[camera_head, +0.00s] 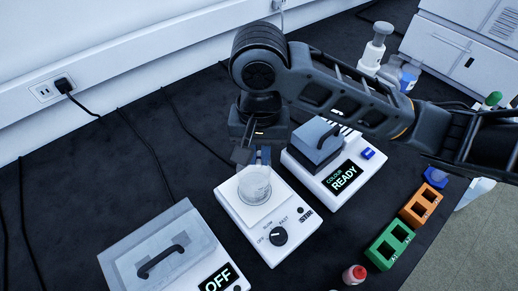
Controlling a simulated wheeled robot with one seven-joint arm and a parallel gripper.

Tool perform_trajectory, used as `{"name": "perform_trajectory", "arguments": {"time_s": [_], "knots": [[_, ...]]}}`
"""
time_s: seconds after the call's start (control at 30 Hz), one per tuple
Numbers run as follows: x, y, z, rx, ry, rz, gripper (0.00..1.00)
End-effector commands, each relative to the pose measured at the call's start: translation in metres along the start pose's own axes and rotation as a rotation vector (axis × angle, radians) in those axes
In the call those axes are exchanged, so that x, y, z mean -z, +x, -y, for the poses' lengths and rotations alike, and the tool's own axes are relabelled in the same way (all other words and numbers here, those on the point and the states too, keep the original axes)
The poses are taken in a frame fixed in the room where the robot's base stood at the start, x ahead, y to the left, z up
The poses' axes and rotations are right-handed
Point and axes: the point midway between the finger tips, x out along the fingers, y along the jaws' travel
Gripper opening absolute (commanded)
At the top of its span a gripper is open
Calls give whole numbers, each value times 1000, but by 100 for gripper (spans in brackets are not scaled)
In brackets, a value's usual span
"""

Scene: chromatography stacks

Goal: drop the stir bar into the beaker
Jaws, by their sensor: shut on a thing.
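The clear glass beaker (255,186) stands upright on the white top of the stirrer (268,222), which has a dial marked OFF, SLOW and FAST. My gripper (253,157) points down just behind and above the beaker's rim in the picture. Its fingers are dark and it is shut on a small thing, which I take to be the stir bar. The bar itself is hidden or too small to make out between the fingers. I cannot tell whether the fingertips are directly over the beaker's mouth.
A lidded device reading OFF (165,250) stands at left front, and a lidded READY device (335,172) at right. Green (388,246) and orange (420,204) racks and a red-capped vial (354,274) lie right. Dark bench at left is clear except for cables.

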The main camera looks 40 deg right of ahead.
Motion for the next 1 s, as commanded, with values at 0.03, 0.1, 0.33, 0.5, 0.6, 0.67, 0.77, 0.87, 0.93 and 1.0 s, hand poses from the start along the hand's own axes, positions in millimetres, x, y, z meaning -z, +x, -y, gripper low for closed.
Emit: {"name": "perform_trajectory", "arguments": {"time_s": [0.03,0.1,0.33,0.5,0.6,0.67,0.77,0.87,0.93,1.0], "knots": [[0,-1,0,0,0,0,0],[0,-1,0,0,0,0,0],[0,-1,0,0,0,0,32],[0,-1,0,0,0,0,44],[0,-1,0,0,0,0,44],[0,-1,0,0,0,0,44],[0,-5,0,0,-1,-2,44],[1,-17,0,-1,-1,-4,44],[1,-29,0,0,-3,-5,44],[1,-42,0,-1,-3,-5,44]]}}
